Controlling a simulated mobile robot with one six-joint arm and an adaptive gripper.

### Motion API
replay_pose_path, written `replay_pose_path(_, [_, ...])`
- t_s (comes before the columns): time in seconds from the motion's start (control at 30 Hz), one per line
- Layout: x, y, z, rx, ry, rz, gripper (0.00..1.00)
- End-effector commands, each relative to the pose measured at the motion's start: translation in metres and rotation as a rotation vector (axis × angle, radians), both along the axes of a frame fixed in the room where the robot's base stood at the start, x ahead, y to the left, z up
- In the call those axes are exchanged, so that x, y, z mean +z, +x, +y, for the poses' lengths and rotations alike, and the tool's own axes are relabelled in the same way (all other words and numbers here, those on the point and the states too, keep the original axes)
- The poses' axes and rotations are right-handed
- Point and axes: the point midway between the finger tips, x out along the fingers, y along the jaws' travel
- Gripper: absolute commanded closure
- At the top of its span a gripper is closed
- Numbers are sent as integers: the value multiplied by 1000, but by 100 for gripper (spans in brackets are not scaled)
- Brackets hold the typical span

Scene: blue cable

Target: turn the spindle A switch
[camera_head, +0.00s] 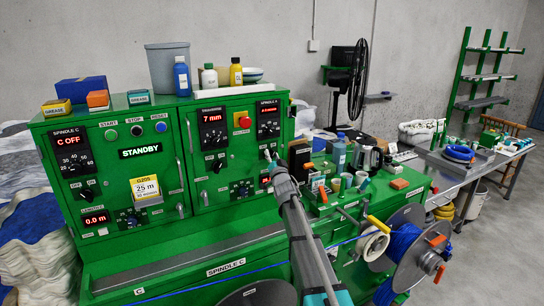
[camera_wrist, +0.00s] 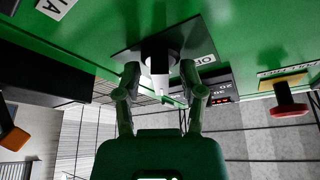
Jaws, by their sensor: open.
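The switch (camera_wrist: 160,50), a dark knob with a pale, shiny part, stands out from a dark plate on the green panel in the wrist view. A label ending in OFF is beside it. My gripper (camera_wrist: 160,75) is open, with one finger on each side of the knob. I cannot tell whether the fingers touch it. In the head view my gripper (camera_head: 271,156) is at the right cabinet panel, below the right-hand dial (camera_head: 269,118); my gripper and arm cover the switch there.
A red push button (camera_head: 243,121) on a yellow plate is left of the dial; it also shows in the wrist view (camera_wrist: 290,108). Bottles and a grey bin (camera_head: 168,67) stand on the cabinet. A cable reel (camera_head: 407,250) and a cluttered bench lie to the right.

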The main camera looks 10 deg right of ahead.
Motion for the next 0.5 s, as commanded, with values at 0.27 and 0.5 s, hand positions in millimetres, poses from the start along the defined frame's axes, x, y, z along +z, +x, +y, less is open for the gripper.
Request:
replay_pose_path(0.27, [0,0,1,1,0,0,80])
replay_pose_path(0.5, [0,0,1,1,-1,0,100])
